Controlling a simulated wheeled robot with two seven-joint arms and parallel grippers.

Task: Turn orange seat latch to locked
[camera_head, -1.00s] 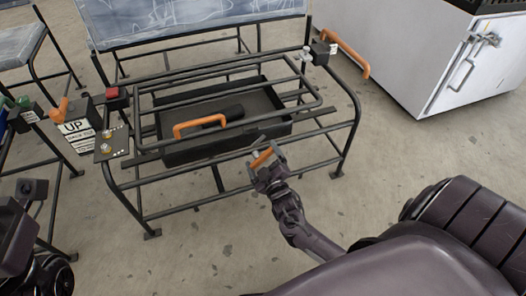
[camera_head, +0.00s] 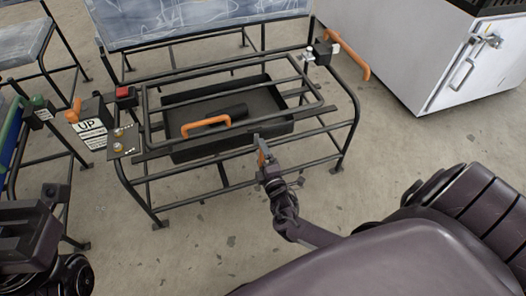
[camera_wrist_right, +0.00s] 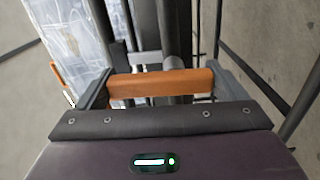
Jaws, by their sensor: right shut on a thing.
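The orange latch (camera_head: 262,157) is a short bar at the front right edge of the black seat frame (camera_head: 205,160). My right gripper (camera_head: 264,163) is shut on it, and the bar stands nearly upright between the fingers in the head view. In the right wrist view the orange bar (camera_wrist_right: 160,84) spans the gap between the two dark fingers, with dark frame tubes behind it. Part of the latch is hidden by my fingers. At the lower left only dark links of my left arm show; I cannot make out its gripper.
An orange handle (camera_head: 206,124) is on the black tray inside the frame. Another orange handle (camera_head: 351,62) is at the back right corner. A sign reading "UP" (camera_head: 93,131) and a red button (camera_head: 125,92) are at the left. A white cabinet (camera_head: 430,60) stands at right; bare floor lies between.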

